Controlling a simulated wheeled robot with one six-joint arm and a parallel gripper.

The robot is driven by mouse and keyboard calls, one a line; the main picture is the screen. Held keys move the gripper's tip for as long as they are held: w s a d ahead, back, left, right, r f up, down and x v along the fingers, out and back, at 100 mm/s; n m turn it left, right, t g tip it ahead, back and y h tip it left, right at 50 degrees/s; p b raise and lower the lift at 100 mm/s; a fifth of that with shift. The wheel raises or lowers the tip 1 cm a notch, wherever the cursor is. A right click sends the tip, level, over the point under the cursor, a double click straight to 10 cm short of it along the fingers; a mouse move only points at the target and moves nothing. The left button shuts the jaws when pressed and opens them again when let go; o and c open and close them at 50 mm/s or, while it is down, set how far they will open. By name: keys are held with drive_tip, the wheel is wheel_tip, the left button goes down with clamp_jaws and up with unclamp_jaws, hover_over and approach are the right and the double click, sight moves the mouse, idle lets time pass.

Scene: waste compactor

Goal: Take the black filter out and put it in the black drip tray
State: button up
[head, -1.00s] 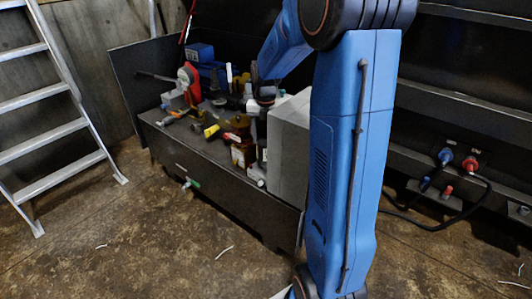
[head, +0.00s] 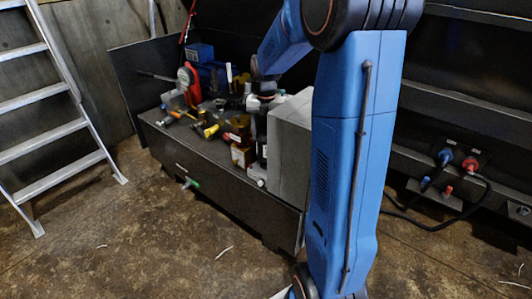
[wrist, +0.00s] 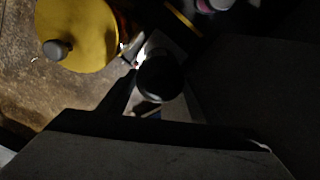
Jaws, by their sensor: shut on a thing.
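The black filter (wrist: 160,76) appears in the wrist view as a dark round end at the middle of the picture. My gripper (wrist: 152,108) is shut on it. In the head view my gripper (head: 264,100) is above the bench, just left of the grey box, and is partly hidden by clutter and shadow. A dark upright shape (head: 262,148) shows below it; I cannot tell whether this is the filter or its housing. I cannot pick out the black drip tray in either view.
The grey box (head: 288,150) stands close to the right of my gripper on the dark bench (head: 215,170). Tools and a red-and-grey device (head: 187,82) crowd the bench top. A yellow round part (wrist: 80,35) is at the wrist view's upper left. A ladder (head: 50,100) stands left.

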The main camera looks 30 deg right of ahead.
drive_tip(key=shift+r, duration=1.65)
drive_tip(key=shift+a, duration=0.1)
